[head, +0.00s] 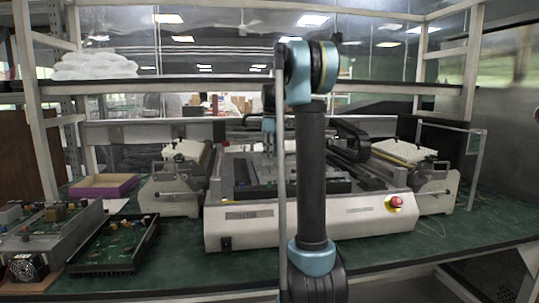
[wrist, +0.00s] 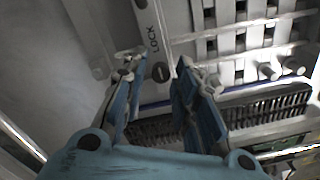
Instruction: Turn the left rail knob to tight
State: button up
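In the wrist view my gripper (wrist: 164,76) is open, its two blue fingers spread apart. A dark, round, slotted knob or screw head (wrist: 159,71) shows between the fingertips, beside the word LOCK on a pale plate (wrist: 165,22). The fingers do not appear closed on it; whether they touch it I cannot tell. I cannot tell for certain that this is the left rail knob. In the head view the pale machine (head: 300,222) with dark rails stands on the bench; my arm hides part of it, and its rail knobs are too small to make out.
Pale metal posts (wrist: 270,70) stick out right of the fingers in the wrist view. In the head view, feeder units (head: 172,195) flank the machine, a red button (head: 394,203) is on its front, and a purple tray (head: 104,187) and black circuit tray (head: 115,244) lie left.

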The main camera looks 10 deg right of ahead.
grip_shut()
jog(key=shift+m, duration=0.3)
jog(key=m, duration=1.7)
jog(key=shift+m+t, duration=0.3)
jog(key=shift+m, duration=0.1)
jog(key=m, duration=0.5)
jog(key=shift+m, duration=0.3)
jog(key=o, duration=0.5)
grip_release()
